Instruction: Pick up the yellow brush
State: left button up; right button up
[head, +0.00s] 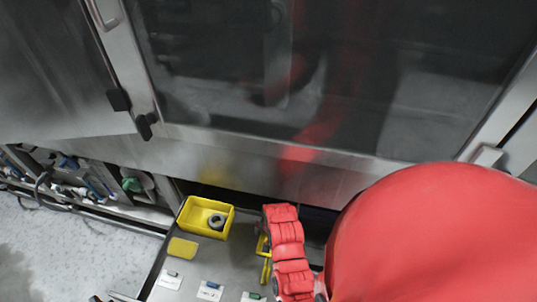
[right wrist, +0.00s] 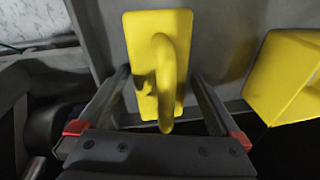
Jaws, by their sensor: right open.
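The yellow brush (right wrist: 135,30) shows large in the right wrist view, a flat yellow plate with a curved handle (right wrist: 167,85) facing the camera. My right gripper (right wrist: 160,78) is open, with one finger on each side of the brush's lower part. I cannot tell whether the fingers touch it. In the head view, yellow parts of the brush (head: 265,270) show beside my red right wrist, which hides the rest. My left gripper cannot be made out.
A yellow bin (head: 186,216) holding a dark round piece stands on the grey table (head: 185,282), left of my right wrist. A flat yellow piece (head: 183,248) and small labelled cards (head: 209,292) lie nearby. The washer's steel front (head: 240,162) rises behind.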

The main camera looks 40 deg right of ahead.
jog(key=shift+f, duration=0.15)
jog(key=shift+c, duration=0.3)
jog(key=c, duration=1.3)
jog(key=shift+w+r, duration=0.1)
jog(key=shift+r, duration=0.45)
notch_tip(320, 180, up, 2)
jog(key=shift+r+b, duration=0.1)
jog(key=shift+b, duration=0.25)
jog(key=shift+s+d+r, duration=0.1)
jog(key=shift+s+d, duration=0.35)
jog(key=s+d+b, duration=0.2)
jog(key=s+d, duration=0.8)
jog(key=s, duration=0.3)
jog(key=shift+d, duration=0.4)
